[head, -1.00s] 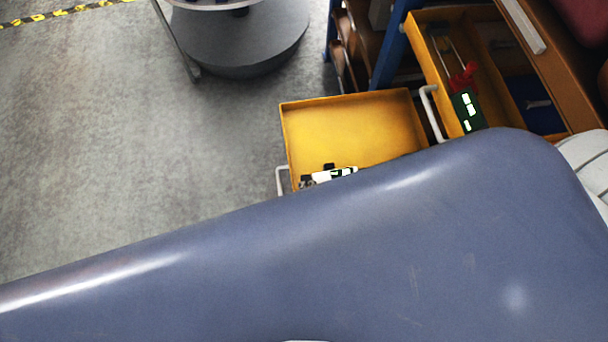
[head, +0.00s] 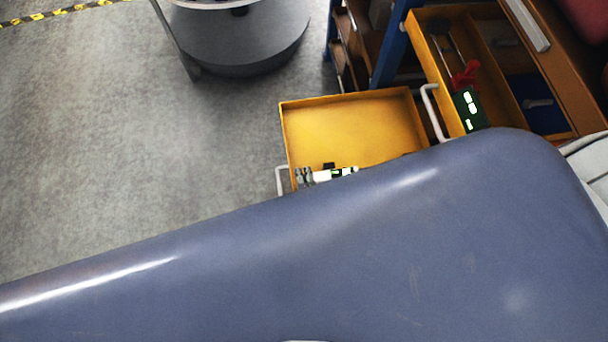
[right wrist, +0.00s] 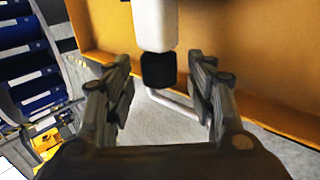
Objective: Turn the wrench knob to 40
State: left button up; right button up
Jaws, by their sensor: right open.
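A white rod-like tool with a black end knob (right wrist: 158,70), probably the wrench, shows in the right wrist view. In the head view its white body (head: 322,176), with dark parts, lies at the near edge of the open yellow drawer (head: 350,125), partly hidden by my blue-grey body. My right gripper (right wrist: 160,82) is open, its two fingers on either side of the black knob with gaps visible. Its grey fingertips seem to show at the tool's left end in the head view (head: 303,177). No scale reading is legible. My left gripper is not seen.
A second yellow drawer (head: 447,118) at right holds a dark green item with bright windows (head: 468,108) and a red piece (head: 464,75). A white drawer handle (right wrist: 172,108) is beyond the knob. A round grey base (head: 240,45) stands behind. Floor at left is clear.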

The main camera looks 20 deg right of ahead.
jog(key=shift+w+f, duration=0.1)
jog(key=shift+c, duration=0.2)
jog(key=c, duration=1)
jog(key=shift+c, duration=0.2)
